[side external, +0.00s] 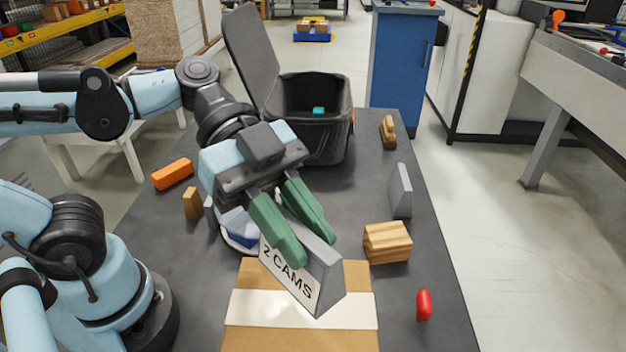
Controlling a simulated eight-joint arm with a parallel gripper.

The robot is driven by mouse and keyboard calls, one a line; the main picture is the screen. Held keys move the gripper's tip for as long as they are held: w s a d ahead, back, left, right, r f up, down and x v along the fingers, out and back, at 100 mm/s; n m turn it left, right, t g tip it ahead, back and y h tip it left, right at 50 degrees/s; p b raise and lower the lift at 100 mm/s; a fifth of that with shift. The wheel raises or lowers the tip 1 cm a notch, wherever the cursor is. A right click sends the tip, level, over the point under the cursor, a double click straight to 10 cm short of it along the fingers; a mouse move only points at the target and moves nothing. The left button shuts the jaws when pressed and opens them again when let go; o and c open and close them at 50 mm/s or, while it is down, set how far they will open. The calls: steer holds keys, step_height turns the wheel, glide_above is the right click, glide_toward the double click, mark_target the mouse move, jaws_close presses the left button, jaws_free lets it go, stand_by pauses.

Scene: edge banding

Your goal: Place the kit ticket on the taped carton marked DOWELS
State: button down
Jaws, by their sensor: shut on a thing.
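My gripper (308,245) has green fingers, shut on a grey block (328,277) with a white face reading "2 CAMS". One finger lies on the lettered side and one behind; the block is tilted. A brown carton (300,341) with a wide pale tape strip (250,309) lies at the front, cut by the picture's lower edge. The block overlaps the carton's far part in this view; I cannot tell whether they touch. No DOWELS lettering shows on the carton. Nothing in view is clearly a separate kit ticket.
A black open-lidded bin (325,125) stands at the back. A wooden block (387,242), grey upright plate (401,190) and red object (424,305) are on the right. An orange block (172,174) and blue-white object (238,240) are on the left. The dark table (360,185) has clear patches.

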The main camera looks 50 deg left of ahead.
mark_target(301, 273)
steer(key=shift+f, duration=3.3)
steer(key=c, duration=0.9)
jaws_free()
